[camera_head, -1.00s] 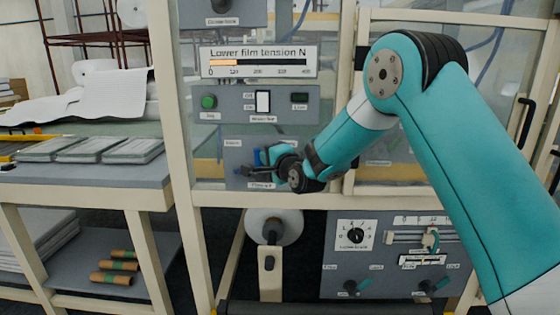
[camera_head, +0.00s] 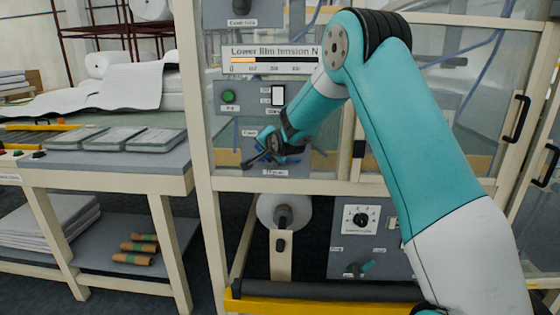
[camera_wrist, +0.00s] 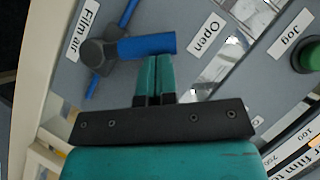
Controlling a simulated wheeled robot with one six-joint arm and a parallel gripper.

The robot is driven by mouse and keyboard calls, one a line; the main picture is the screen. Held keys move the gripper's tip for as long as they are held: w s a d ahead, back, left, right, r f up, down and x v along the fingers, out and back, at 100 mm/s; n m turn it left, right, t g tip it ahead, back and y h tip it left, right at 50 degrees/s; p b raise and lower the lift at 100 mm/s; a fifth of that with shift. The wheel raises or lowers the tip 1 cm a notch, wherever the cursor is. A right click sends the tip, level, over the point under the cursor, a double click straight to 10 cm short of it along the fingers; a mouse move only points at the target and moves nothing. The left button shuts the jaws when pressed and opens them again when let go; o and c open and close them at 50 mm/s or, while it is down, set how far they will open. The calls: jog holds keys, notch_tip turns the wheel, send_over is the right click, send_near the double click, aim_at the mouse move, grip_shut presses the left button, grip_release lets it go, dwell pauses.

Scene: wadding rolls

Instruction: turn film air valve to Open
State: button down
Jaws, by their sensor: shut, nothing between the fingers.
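The film air valve has a dark grey hub (camera_wrist: 97,54) and a blue handle (camera_wrist: 147,46) in the wrist view. The handle points from the hub to the right, towards the Open label (camera_wrist: 207,33), with its end short of it. The Film air label (camera_wrist: 88,28) is on the hub's other side. My gripper (camera_wrist: 154,60) is shut and empty, its teal fingertips right by the handle's lower side; I cannot tell if they touch. In the head view my gripper's wrist largely hides the valve, in front of the grey valve panel (camera_head: 228,157).
Above is a panel with a green Jog button (camera_head: 228,97), also in the wrist view (camera_wrist: 308,57), and a white switch (camera_head: 278,95). A lower panel (camera_head: 345,262) has a dial and small valves. A yellow bar (camera_head: 320,306) crosses below. A table (camera_head: 110,178) stands left.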

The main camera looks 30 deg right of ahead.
dwell(0.5)
jog(key=shift+r, duration=0.1)
jog(key=d+r+b+v, duration=0.1)
jog(key=d+v, duration=0.1)
jog(key=v, duration=1)
jog(key=shift+s+r+b, duration=0.3)
jog(key=shift+s+b, duration=0.05)
jog(key=shift+b, duration=0.05)
jog(key=shift+d, duration=0.1)
